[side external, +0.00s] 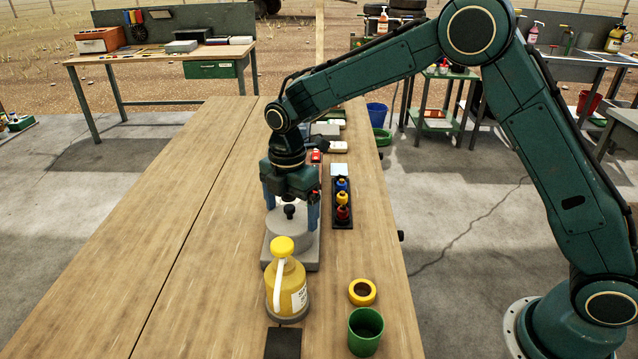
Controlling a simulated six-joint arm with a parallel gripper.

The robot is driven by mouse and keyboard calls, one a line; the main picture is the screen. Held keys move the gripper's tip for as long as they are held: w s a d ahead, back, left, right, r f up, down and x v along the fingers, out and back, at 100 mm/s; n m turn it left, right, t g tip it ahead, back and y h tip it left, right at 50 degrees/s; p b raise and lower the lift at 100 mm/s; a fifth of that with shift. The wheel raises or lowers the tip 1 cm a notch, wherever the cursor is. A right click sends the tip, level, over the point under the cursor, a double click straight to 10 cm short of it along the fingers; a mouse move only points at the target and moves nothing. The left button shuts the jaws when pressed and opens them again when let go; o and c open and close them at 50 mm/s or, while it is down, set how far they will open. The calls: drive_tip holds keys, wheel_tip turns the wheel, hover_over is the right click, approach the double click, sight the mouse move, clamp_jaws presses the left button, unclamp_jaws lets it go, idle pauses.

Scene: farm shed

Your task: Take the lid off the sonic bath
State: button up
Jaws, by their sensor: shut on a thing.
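The sonic bath (308,257) is a grey box on the wooden bench, near the middle of the side external view. Its round grey lid (288,225) has a dark knob on top. My gripper (291,212) points straight down over the bath, with one blue finger on each side of the lid. It is shut on the lid. I cannot tell whether the lid is touching the bath or slightly above it, and the yellow bottle hides part of the bath's front.
A yellow bottle (287,287) stands close in front of the bath. A yellow ring (362,292) and a green cup (365,332) are at front right. A black rack (343,222) with coloured knobs lies to the right. The bench's left side (180,240) is clear.

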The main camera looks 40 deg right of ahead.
sight(291, 206)
drive_tip(key=shift+r, duration=0.1)
wheel_tip(291, 206, up, 20)
idle(0.8)
drive_tip(key=shift+d, duration=0.1)
idle(0.5)
drive_tip(key=s+d+f+m, duration=0.4)
drive_tip(key=s+d+f, duration=0.4)
drive_tip(key=shift+s+d+f, duration=0.15)
drive_tip(key=shift+s+f, duration=0.2)
wheel_tip(291, 206, down, 16)
drive_tip(key=shift+r, duration=0.1)
idle(0.7)
